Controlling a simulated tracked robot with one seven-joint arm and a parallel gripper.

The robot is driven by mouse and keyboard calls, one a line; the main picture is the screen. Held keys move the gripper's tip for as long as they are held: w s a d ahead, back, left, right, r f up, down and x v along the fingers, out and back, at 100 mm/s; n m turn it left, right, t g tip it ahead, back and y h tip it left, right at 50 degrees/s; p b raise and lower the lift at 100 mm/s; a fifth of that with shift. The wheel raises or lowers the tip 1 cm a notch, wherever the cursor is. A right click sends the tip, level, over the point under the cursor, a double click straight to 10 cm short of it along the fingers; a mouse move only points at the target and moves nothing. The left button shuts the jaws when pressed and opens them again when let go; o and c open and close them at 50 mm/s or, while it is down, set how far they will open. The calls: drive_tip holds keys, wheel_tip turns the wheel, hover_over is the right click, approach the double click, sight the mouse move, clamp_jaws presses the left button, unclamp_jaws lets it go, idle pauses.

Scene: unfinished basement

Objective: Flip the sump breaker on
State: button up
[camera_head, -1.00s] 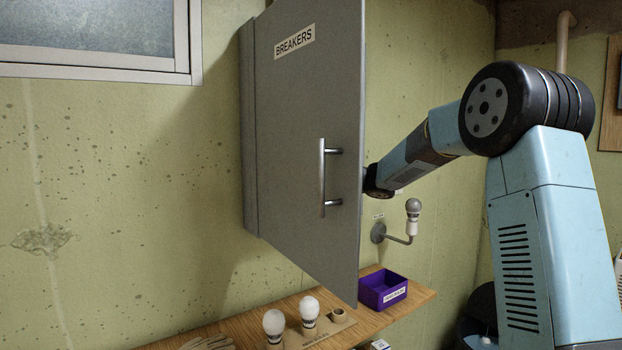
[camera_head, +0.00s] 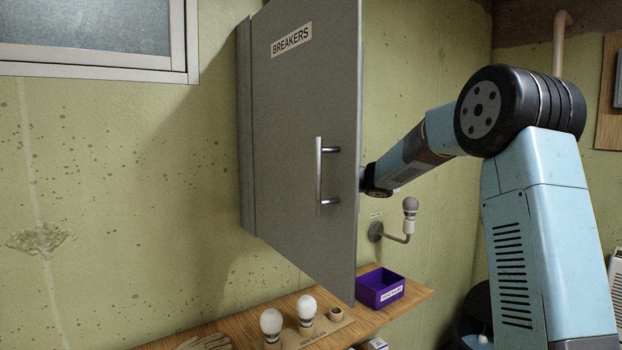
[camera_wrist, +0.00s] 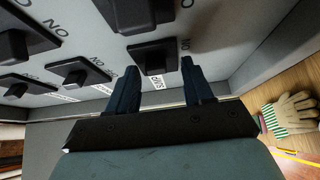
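The breaker box (camera_head: 244,130) hangs on the wall, and its grey door (camera_head: 300,110), labelled BREAKERS, stands open toward me. The door hides my gripper and the box's inside in the head view. The wrist view shows the panel upside down, with several black switches marked ON. The sump breaker (camera_wrist: 153,57) is a black switch beside a white SUMP label (camera_wrist: 155,82). My gripper (camera_wrist: 158,67) is open, with one finger on each side of the SUMP label, close to the switch. I cannot tell whether the fingers touch it.
Below, a wooden shelf (camera_head: 408,302) holds light bulbs (camera_head: 271,322), a purple bin (camera_head: 380,287) and gloves (camera_wrist: 292,113). A wall lamp (camera_head: 410,208) juts out right of the door. The box's side wall (camera_wrist: 275,50) is close to my gripper.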

drive_tip(key=v, duration=1.4)
drive_tip(key=shift+a, duration=0.1)
